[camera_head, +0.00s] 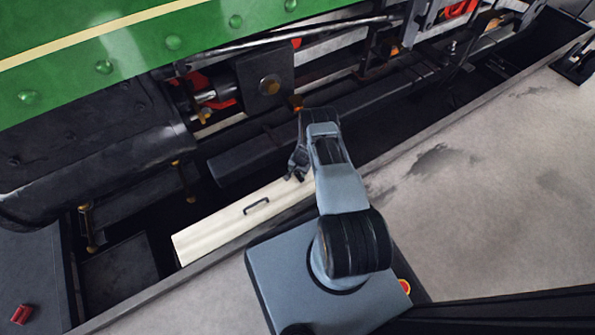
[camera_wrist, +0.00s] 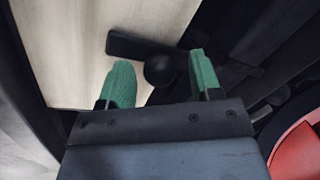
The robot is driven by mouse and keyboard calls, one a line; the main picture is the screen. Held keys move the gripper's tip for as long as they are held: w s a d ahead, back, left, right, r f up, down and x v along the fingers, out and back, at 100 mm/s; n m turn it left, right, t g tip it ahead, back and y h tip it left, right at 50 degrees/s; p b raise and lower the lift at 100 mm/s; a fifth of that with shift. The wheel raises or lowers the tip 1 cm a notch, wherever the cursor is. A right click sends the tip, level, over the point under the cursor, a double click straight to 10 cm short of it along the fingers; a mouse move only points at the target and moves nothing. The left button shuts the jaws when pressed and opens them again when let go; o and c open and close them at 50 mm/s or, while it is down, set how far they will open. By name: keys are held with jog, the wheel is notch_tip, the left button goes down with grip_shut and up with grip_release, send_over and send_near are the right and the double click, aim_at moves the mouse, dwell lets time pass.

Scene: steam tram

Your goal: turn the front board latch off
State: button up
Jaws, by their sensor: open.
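The cream front board (camera_head: 250,215) lies along the pit beside the engine, and its pale surface fills the upper left of the wrist view (camera_wrist: 95,35). A dark latch (camera_wrist: 130,46) with a flat bar and a round knob (camera_wrist: 159,70) sits at the board's edge; the bar reaches over the board. My gripper (camera_wrist: 159,58) is open, with one green finger on each side of the knob in the picture. I cannot tell whether they touch it. In the head view my gripper (camera_head: 297,164) is small at the board's far end, and the latch cannot be made out there.
The board has a dark handle (camera_head: 256,206). The green engine body (camera_head: 110,45) and dark rods and beams stand close beyond the gripper. A dark beam (camera_head: 245,160) runs beside the board. The grey paved floor (camera_head: 480,190) on the right is mostly clear.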

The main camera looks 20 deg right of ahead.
grip_shut()
dwell(0.6)
